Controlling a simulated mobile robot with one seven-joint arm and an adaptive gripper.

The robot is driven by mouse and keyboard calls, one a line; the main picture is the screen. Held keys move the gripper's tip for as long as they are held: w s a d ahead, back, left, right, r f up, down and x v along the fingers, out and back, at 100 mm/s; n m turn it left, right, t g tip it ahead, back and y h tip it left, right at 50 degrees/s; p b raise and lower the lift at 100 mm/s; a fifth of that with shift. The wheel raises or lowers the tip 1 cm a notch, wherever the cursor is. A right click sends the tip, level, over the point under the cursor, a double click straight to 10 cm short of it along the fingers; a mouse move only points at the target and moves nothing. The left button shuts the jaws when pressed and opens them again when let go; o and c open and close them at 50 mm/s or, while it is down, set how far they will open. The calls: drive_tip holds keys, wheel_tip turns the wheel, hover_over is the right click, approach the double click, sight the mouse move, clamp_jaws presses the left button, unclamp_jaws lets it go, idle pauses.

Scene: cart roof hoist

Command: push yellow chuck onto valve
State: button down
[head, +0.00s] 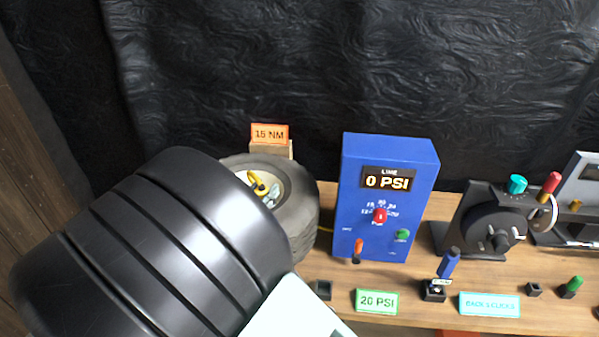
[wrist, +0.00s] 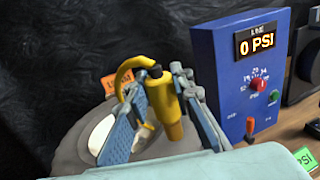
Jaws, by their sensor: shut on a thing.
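The yellow chuck (wrist: 172,118) stands roughly upright between the blue-grey fingers of my gripper (wrist: 158,92), which is shut on it. Its yellow hose curves off to the left. In the head view the chuck (head: 256,182) shows small over the pale hub of the grey tire (head: 303,205), beside my black arm. The tire (wrist: 75,150) lies behind the fingers in the wrist view, with part of its light hub (wrist: 99,135) showing. I cannot make out the valve; whether the chuck touches it cannot be told.
A blue line box (head: 352,190) right of the tire reads 0 PSI, with a red knob (head: 380,215) and green button (head: 402,235). An orange 15 NM sign (head: 269,134) stands behind the tire. A green 20 PSI card (head: 377,301) and a black reel (head: 490,230) are further right.

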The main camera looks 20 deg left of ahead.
drive_tip(key=w+a+b, duration=0.1)
drive_tip(key=w+a, duration=0.9)
drive_tip(key=a, duration=0.3)
drive_tip(key=shift+w+a, duration=0.25)
drive_tip(key=shift+a, duration=0.05)
idle(0.3)
drive_tip(key=shift+b, duration=0.3)
drive_tip(key=shift+f+b, duration=2.15)
drive_tip(key=shift+f, duration=1.05)
drive_tip(key=shift+f+b, duration=1.45)
drive_tip(key=shift+f, duration=0.4)
drive_tip(key=c, duration=1.6)
unclamp_jaws()
drive_tip(key=shift+s, duration=0.1)
drive_tip(key=s, duration=1.2)
drive_tip(key=shift+a, duration=0.1)
